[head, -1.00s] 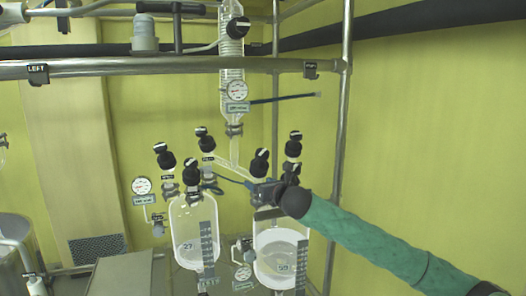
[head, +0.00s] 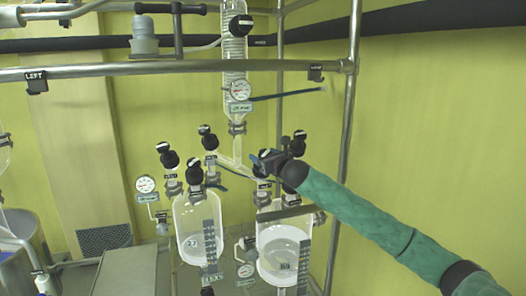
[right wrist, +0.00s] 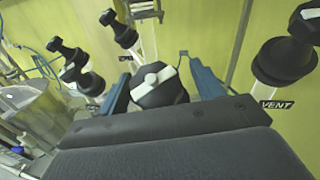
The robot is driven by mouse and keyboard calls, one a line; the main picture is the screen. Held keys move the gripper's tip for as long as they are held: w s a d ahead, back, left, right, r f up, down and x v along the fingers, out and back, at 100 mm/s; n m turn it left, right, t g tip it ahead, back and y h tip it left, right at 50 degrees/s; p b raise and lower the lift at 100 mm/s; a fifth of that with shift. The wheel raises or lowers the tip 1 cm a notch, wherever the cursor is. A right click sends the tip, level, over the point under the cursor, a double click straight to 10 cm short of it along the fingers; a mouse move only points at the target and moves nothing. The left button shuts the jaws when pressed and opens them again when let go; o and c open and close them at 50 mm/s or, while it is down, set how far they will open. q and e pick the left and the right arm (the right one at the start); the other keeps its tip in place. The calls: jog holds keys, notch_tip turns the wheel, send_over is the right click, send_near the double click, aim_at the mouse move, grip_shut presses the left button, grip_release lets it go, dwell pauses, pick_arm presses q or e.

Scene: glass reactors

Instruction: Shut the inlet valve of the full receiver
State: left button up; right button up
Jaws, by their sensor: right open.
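Two glass receivers hang side by side in the head view. The right receiver (head: 284,250) shows a higher pale liquid surface than the left receiver (head: 195,228). My right gripper (head: 266,160) is at the valves on top of the right receiver. In the right wrist view its two blue fingers are open, one on each side of a black valve knob (right wrist: 160,85) with a white bar. The bar runs slightly tilted across the picture. Whether the fingers touch the knob cannot be told. My left gripper is not in view.
A valve labelled VENT (right wrist: 285,62) stands close right of the gripper in the right wrist view. Other black-knobbed valves (right wrist: 118,30) stand to the left. In the head view a steel rail (head: 180,70) crosses above, and a steel post (head: 350,120) stands right of the receivers.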

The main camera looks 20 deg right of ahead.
jog(key=shift+w+a, duration=0.25)
jog(key=shift+w, duration=0.1)
jog(key=c, duration=1)
